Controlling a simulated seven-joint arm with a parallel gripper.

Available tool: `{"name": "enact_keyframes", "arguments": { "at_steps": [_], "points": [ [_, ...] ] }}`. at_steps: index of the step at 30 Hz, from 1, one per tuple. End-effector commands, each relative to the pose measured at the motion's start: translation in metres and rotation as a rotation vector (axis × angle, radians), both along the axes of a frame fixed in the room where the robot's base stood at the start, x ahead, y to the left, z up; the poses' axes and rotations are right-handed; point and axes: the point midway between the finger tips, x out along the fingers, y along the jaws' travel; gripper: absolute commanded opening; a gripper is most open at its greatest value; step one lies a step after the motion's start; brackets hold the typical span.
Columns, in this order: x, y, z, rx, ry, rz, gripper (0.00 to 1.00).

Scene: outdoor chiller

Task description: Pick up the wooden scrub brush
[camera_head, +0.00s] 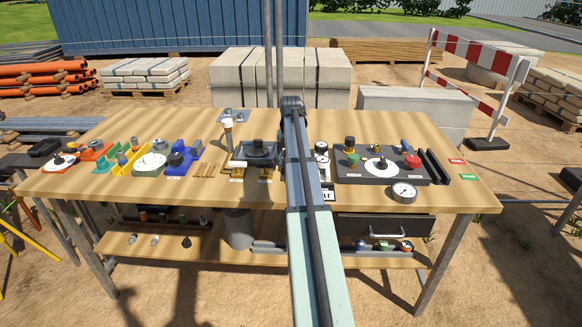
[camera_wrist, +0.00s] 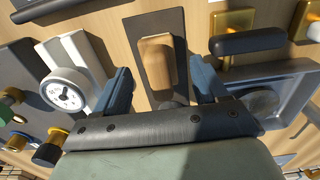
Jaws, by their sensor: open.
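In the wrist view, a light wooden block (camera_wrist: 157,62), apparently the scrub brush, lies on a dark rectangular base (camera_wrist: 135,30) on the bench top. I cannot tell whether the dark base is part of the brush. My gripper (camera_wrist: 157,72) is open, with one blue finger on each side of the wooden block, and the block lies in the gap ahead of the palm. No contact shows, and the height above it is hard to tell. The near end of the base is hidden by my palm. In the head view, my arm hides the brush and the fingers.
On the wooden bench (camera_head: 470,200), a white dial gauge (camera_wrist: 66,92) is left of my gripper. A black handle on brass posts (camera_wrist: 247,42) and a grey metal housing (camera_wrist: 285,90) are close on the right.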

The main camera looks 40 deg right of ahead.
Motion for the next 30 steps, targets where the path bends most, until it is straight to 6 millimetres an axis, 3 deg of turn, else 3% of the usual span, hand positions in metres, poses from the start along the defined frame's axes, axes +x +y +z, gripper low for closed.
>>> {"name": "enact_keyframes", "arguments": {
  "at_steps": [4, 12, 30],
  "points": [
    [-0.001, 0.0, -0.018, 0.001, 0.001, 0.0, 0.72],
    [0.0, 0.0, -0.021, 0.0, -0.001, 0.0, 0.72],
    [0.0, 0.0, -0.021, 0.0, 0.0, 0.0, 0.15]
  ]
}}
